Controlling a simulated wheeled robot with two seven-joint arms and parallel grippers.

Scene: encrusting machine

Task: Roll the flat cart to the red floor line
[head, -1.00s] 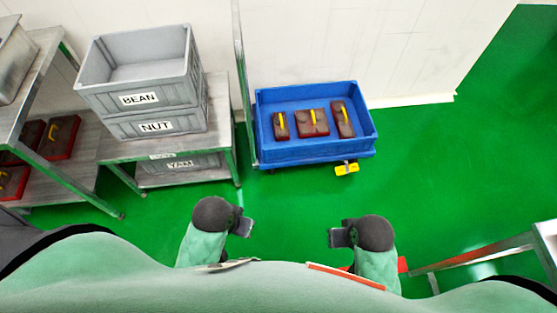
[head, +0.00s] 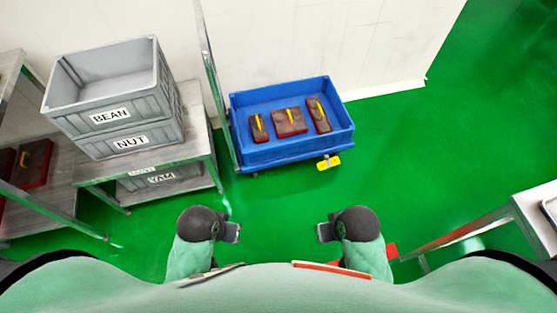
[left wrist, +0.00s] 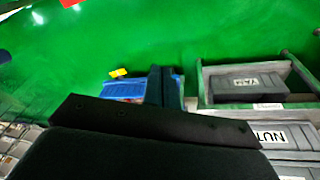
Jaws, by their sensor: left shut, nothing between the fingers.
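The flat cart (head: 291,159) stands near the white wall, carrying a blue crate with several brown blocks with yellow handles. Its tall metal handle (head: 214,85) rises on the left side, and a yellow pedal (head: 328,162) sticks out at the front right. The cart is partly visible in the left wrist view (left wrist: 125,90), behind my fingers. A patch of red (head: 391,251) shows on the floor beside my right gripper; I cannot tell whether it is the red line. My left gripper (head: 232,233) is shut and empty, apart from the cart. My right gripper (head: 325,233) is also apart from it; its jaws are unclear.
A metal table (head: 205,140) with grey BEAN and NUT crates (head: 112,115) stands close left of the cart. Another rack (head: 50,205) is further left. A metal-legged table (head: 530,210) is at the right. Green floor is clear in front of and right of the cart.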

